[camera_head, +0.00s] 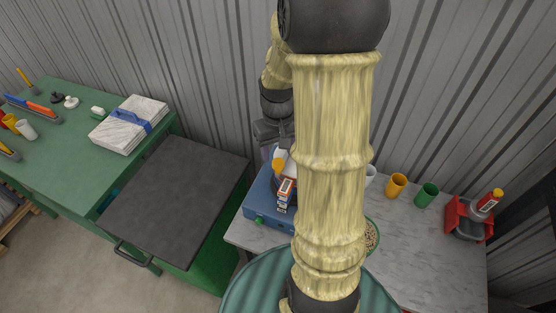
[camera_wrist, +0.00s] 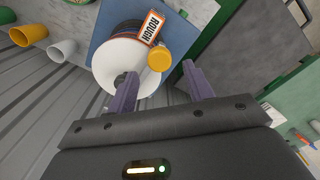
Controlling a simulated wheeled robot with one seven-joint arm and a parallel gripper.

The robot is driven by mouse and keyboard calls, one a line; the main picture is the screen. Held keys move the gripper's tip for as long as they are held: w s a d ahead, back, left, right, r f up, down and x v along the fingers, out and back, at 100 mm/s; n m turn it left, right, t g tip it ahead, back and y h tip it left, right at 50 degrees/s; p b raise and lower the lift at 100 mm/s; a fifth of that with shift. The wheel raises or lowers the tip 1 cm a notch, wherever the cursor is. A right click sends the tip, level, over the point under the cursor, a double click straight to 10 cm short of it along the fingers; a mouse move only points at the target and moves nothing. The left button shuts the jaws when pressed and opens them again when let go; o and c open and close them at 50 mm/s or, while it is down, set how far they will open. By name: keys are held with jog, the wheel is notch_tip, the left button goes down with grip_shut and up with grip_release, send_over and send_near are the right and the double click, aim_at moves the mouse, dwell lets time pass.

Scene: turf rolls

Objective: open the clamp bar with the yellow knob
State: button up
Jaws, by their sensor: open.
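The yellow knob (camera_wrist: 159,59) is in the upper middle of the wrist view, and it also shows in the head view (camera_head: 278,163). It sits beside an orange-and-white label block (camera_wrist: 151,27) reading "ROUGH". A white round disc (camera_wrist: 112,66) lies to its left, over a blue base (camera_head: 259,207). My gripper (camera_wrist: 158,76) is open and empty, its two purple-grey fingers apart, with the knob between the fingertips in the picture. I cannot tell whether they touch it. The clamp bar itself is not clearly distinguishable. In the head view my arm hides part of the blue device.
The device stands on a grey worktop (camera_head: 430,250). Yellow (camera_head: 396,185) and green (camera_head: 426,195) cups and a red bin (camera_head: 469,219) stand to the right. A dark-topped cabinet (camera_head: 180,200) and a green bench (camera_head: 75,150) are left. A corrugated wall stands close behind.

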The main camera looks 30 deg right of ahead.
aim_at(278, 162)
notch_tip(278, 162, down, 6)
jog(key=shift+r+p, duration=0.1)
jog(key=shift+p, duration=0.3)
jog(key=shift+c, duration=0.2)
grip_shut()
